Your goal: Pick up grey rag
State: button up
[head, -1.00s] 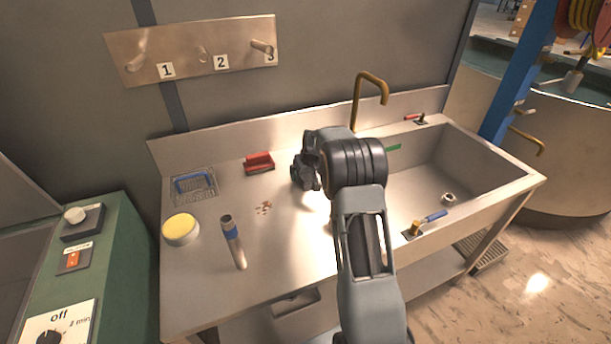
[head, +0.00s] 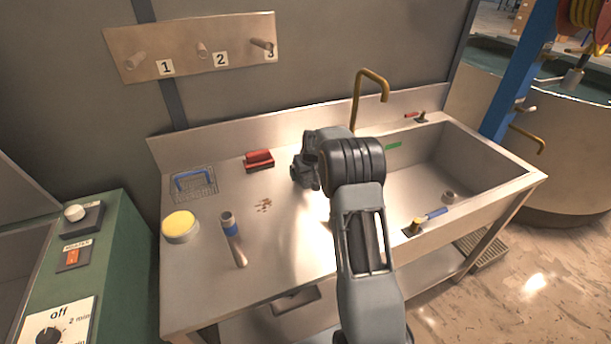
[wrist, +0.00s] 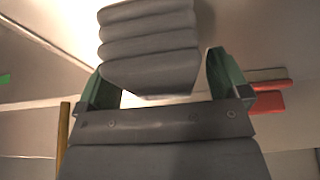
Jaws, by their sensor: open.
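In the wrist view a grey, ridged, folded piece that looks like the grey rag (wrist: 150,42) fills the top middle. My gripper (wrist: 160,78) has its two green fingers spread, one on each side of the rag's lower end in the picture. I cannot tell whether either finger touches it. In the head view my gripper (head: 305,172) is over the steel counter, left of the sink, mostly behind my own arm. The rag cannot be made out in the head view, where my arm covers that part of the counter.
A red brush-like block (head: 259,160), a blue-handled basket (head: 195,184), a yellow-topped jar (head: 180,226) and a metal tube with a blue band (head: 233,240) are on the counter's left. The sink (head: 425,175) with a brass faucet (head: 357,100) is at right.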

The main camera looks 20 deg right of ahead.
jog(key=shift+c, duration=0.3)
jog(key=c, duration=1)
jog(key=shift+r, duration=0.1)
jog(key=shift+r+p, duration=0.3)
jog(key=shift+r, duration=0.15)
notch_tip(320, 180, up, 3)
jog(key=s+r+b, duration=0.1)
jog(key=s+r, duration=0.4)
jog(key=shift+r+b, duration=0.1)
jog(key=shift+b, duration=0.3)
jog(key=s+r, duration=0.1)
jog(key=s, duration=0.2)
jog(key=s+r+b, duration=0.1)
jog(key=s, duration=0.2)
jog(key=s+r, duration=0.2)
jog(key=s, duration=0.1)
jog(key=shift+r+b, duration=0.1)
jog(key=shift+b, duration=0.3)
